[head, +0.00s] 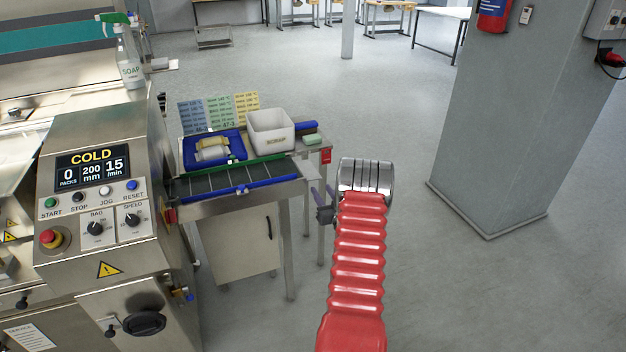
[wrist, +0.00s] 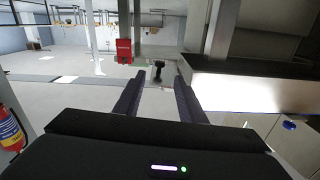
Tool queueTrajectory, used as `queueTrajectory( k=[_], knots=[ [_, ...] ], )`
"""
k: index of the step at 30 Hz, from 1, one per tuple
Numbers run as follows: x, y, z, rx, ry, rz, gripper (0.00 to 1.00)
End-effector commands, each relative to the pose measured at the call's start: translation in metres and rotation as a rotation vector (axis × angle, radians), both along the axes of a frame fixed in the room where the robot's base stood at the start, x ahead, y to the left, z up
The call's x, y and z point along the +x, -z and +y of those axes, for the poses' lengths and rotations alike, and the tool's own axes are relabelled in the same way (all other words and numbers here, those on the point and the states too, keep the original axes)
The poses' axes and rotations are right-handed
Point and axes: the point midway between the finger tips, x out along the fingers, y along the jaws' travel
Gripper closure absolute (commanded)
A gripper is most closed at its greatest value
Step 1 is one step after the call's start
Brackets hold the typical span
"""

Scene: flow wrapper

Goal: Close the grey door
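A light grey door panel (head: 238,248) with a dark handle (head: 269,228) near its right edge shows below the small conveyor table, beside the machine. The table and its leg stand in front of it, and I cannot tell its exact angle. My gripper (head: 318,194) is beyond my red arm sleeve, right of the table's end, and apart from the panel in the picture. In the wrist view my gripper (wrist: 160,80) has its two dark fingers spread with nothing between them. I cannot make out the door for certain in that view.
The conveyor table (head: 240,187) carries a blue tray (head: 190,158) and a white bin (head: 270,131). A red box (head: 326,156) sits at its end. The machine (head: 105,215) fills the left. A grey pillar (head: 510,120) stands right, with open floor between.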

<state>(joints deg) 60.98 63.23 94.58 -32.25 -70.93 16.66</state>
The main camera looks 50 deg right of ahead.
Motion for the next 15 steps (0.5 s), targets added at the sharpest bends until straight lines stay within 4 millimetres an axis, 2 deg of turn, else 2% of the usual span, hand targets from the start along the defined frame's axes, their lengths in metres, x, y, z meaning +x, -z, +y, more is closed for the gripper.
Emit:
queueTrajectory(
  k=[15],
  knots=[
    [0.057,-0.001,-0.033,-0.002,-0.001,-0.001,0.63]
  ],
)
